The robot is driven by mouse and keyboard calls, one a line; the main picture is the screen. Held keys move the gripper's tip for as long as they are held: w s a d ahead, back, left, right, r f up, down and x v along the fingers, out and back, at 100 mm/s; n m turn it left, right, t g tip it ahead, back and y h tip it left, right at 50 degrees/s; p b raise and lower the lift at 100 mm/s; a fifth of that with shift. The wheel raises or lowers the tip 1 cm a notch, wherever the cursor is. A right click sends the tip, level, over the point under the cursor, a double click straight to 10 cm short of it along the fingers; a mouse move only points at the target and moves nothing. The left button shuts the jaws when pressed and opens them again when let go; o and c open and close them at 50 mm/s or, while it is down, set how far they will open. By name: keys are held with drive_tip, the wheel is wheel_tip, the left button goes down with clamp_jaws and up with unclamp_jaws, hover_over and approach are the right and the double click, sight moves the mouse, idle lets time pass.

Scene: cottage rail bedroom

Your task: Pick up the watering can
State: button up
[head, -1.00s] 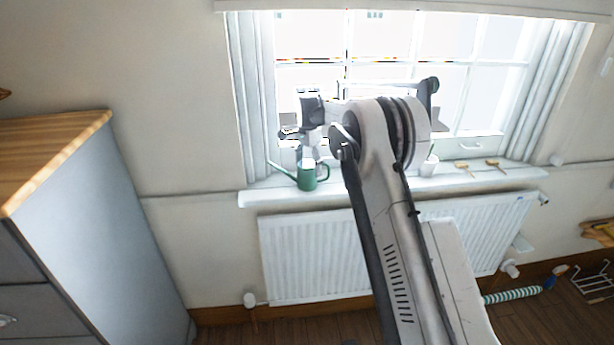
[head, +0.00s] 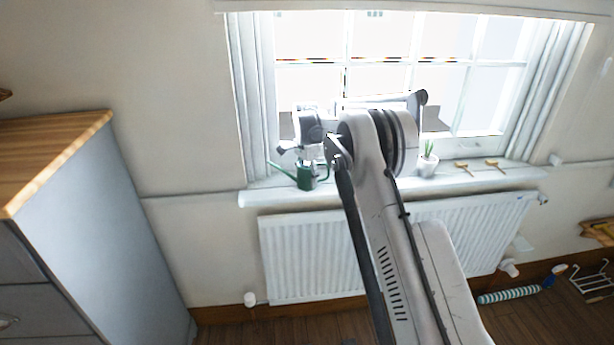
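The green watering can (head: 305,179) stands upright on the white windowsill (head: 262,196), left of the middle, with its spout pointing left and its handle on the right. My arm reaches up from the bottom to the window, and its wrist is just above and behind the can. My gripper (head: 293,151) is at the top of the can, small and partly merged with the wrist. I cannot tell whether its fingers touch the can or how far apart they are.
A potted plant (head: 428,160) and two small wooden-handled tools (head: 478,165) are on the sill to the right. A white radiator (head: 310,255) is under the sill. A grey cabinet (head: 95,220) with a wooden top stands at the left. A striped roll (head: 508,295) lies on the floor.

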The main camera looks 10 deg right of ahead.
drive_tip(key=c, duration=0.8)
